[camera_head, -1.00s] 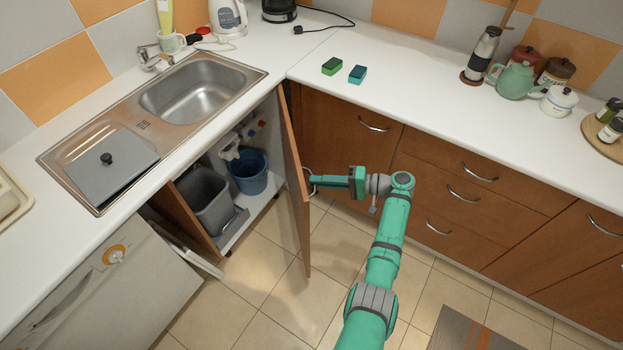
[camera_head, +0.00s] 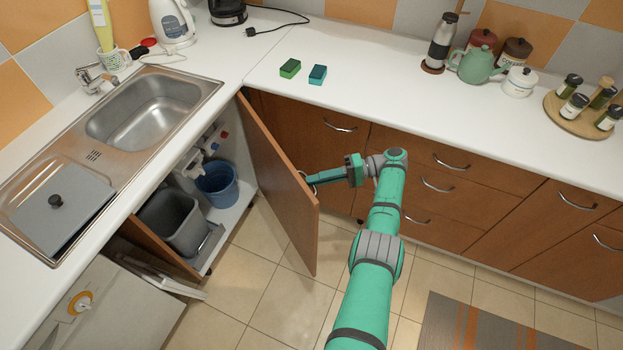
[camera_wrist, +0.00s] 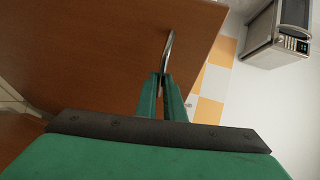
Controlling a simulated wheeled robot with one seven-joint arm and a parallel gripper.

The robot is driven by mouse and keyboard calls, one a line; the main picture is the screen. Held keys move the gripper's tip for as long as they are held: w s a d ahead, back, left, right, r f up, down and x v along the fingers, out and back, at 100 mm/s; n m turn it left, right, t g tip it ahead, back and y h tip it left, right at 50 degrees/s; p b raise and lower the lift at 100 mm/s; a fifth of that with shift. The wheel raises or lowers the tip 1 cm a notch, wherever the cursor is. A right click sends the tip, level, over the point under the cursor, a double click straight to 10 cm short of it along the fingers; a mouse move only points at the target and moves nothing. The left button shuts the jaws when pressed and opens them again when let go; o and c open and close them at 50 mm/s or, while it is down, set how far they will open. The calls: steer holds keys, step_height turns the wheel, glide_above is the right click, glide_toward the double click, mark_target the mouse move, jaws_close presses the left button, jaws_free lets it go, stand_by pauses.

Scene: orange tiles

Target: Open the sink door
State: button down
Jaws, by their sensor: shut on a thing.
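The brown wooden sink door (camera_head: 283,182) stands swung open from the cabinet under the sink. In the wrist view the door panel (camera_wrist: 90,50) fills the left and middle. Its curved metal handle (camera_wrist: 168,48) runs up from between my fingertips. My gripper (camera_head: 311,181) is on the door's outer side, to its right in the head view, with its fingers at the handle. In the wrist view my gripper (camera_wrist: 163,80) is shut on the handle. The lower part of the handle is hidden between the fingers.
Inside the open cabinet are a grey bin (camera_head: 174,220) and a blue bucket (camera_head: 217,184). Brown drawers (camera_head: 440,185) stand behind and right of my arm. A white appliance (camera_head: 105,310) is at the lower left. Tiled floor (camera_head: 258,280) lies clear below the door.

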steer(key=shift+w+a+r, duration=0.1)
steer(key=shift+w+r, duration=0.05)
steer(key=shift+w, duration=0.05)
steer(key=c, duration=1.9)
jaws_free()
steer(key=shift+o, duration=0.2)
steer(key=shift+s, duration=0.1)
